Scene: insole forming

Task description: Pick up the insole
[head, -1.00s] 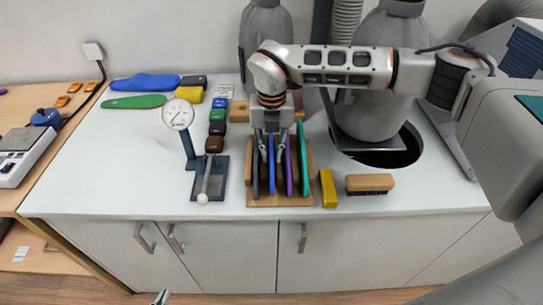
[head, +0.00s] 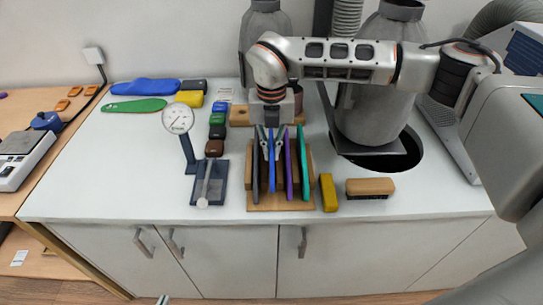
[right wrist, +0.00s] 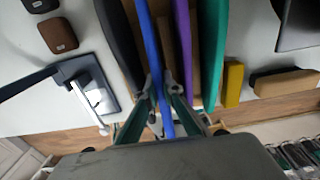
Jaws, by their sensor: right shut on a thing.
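Several insoles stand upright on edge in a wooden rack (head: 281,202) on the white counter: a dark grey one (head: 256,180), a blue one (head: 272,178), a purple one (head: 289,172) and a green one (head: 305,170). My right gripper (head: 271,150) reaches down from above and is shut on the blue insole, which still stands among the others. The right wrist view shows the fingers (right wrist: 161,92) on both sides of the blue insole (right wrist: 150,40). Only a small tip of my left gripper (head: 162,300) shows at the bottom edge; its jaws cannot be made out.
A dial gauge (head: 178,119) on a stand is left of the rack. A yellow block (head: 328,192) and a wooden brush (head: 370,187) lie to its right. Flat blue (head: 145,86) and green (head: 134,105) insoles lie at the back left. A round opening (head: 410,150) is behind the brush.

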